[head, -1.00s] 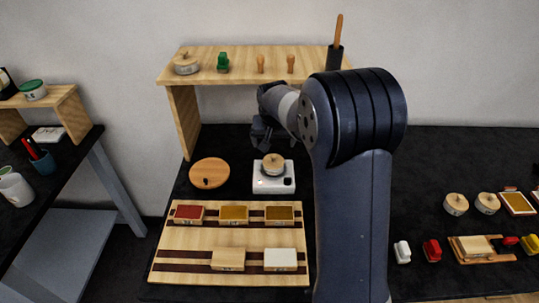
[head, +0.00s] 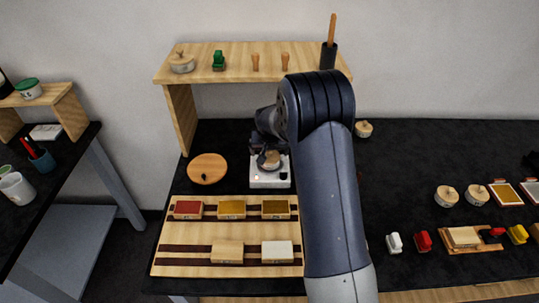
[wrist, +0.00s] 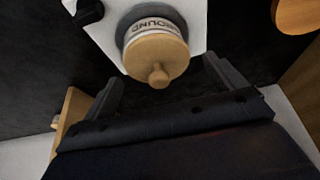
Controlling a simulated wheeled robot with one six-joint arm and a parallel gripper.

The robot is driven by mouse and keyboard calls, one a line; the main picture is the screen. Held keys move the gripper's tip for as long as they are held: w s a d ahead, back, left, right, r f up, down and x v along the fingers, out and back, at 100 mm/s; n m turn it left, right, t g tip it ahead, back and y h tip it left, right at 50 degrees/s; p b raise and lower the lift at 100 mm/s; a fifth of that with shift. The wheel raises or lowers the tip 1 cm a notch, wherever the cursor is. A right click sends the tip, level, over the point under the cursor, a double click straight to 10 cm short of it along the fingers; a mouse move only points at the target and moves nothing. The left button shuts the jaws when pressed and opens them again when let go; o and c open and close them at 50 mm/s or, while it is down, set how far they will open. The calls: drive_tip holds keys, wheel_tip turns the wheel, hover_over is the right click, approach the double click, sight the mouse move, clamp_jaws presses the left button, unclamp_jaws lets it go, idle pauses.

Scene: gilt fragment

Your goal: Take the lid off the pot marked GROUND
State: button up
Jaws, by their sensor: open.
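The pot marked GROUND (wrist: 150,27) stands on a small white appliance (head: 270,182). Its round wooden lid (wrist: 155,55) with a knob on top is seated on it, and the lettering shows on the pot's side in the wrist view. In the head view the pot (head: 269,161) is partly covered by my gripper. My gripper (wrist: 163,70) is open and empty, with its fingers on either side of the lid and knob in the wrist view. I cannot tell whether a finger touches the lid.
A round wooden disc (head: 207,169) lies left of the appliance. In front is a wooden board (head: 190,234) with several coloured blocks. Behind stands a wooden shelf (head: 215,74) holding another lidded pot (head: 182,62), a green item and pegs. More lidded pots (head: 446,196) stand at right.

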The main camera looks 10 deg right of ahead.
drive_tip(key=shift+c, duration=0.5)
drive_tip(key=c, duration=1)
drive_tip(key=shift+o, duration=0.2)
